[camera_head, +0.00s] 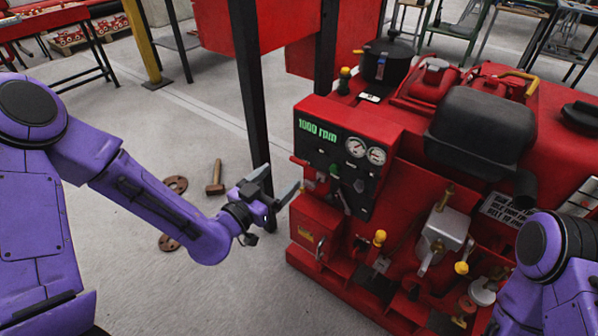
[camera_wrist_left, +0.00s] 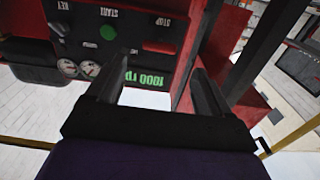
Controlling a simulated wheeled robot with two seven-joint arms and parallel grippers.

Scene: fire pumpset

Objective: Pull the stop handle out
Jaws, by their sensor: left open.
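The red pump set (camera_head: 370,130) stands at the right in the head view, with a black control panel (camera_head: 333,150) on its front. In the wrist view the panel is upside down, with the labels KEY, START and STOP. A small red handle (camera_wrist_left: 160,47) sits beside the STOP label. My left gripper (camera_head: 282,185) is open and empty in front of the panel's left side. Its two fingers (camera_wrist_left: 158,88) show in the wrist view, apart, with the red handle beyond the gap between them. No contact with the handle shows.
A green START button (camera_wrist_left: 108,33) and two round gauges (camera_head: 366,150) are near the handle. A dark post (camera_head: 250,90) stands behind my left gripper.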

